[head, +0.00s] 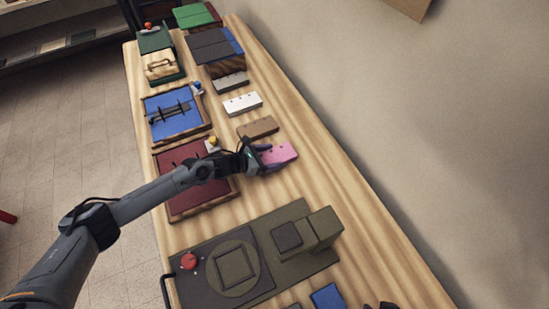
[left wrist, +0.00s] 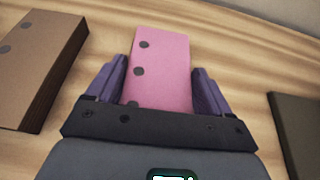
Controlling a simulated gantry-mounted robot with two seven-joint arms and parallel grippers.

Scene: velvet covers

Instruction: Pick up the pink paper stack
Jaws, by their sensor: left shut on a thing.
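The pink paper stack (head: 281,153) lies on the wooden table, right of the red-lined tray in the head view. It has dark round holes along one edge, seen in the left wrist view (left wrist: 163,65). My left gripper (head: 264,156) is at the stack, with one purple finger on each side of it. In the left wrist view the fingers (left wrist: 163,88) are shut on the stack's sides. The near end of the stack is hidden by the gripper body. Only a dark bit at the bottom edge of the head view may be my right gripper.
A brown paper stack (head: 258,128) lies just beyond, and a white one (head: 242,103) farther back. A red-lined tray (head: 190,205) and a blue-lined tray (head: 152,122) stand to the left. A dark green machine (head: 265,255) with a red knob stands nearer. Bare table lies right of the stack.

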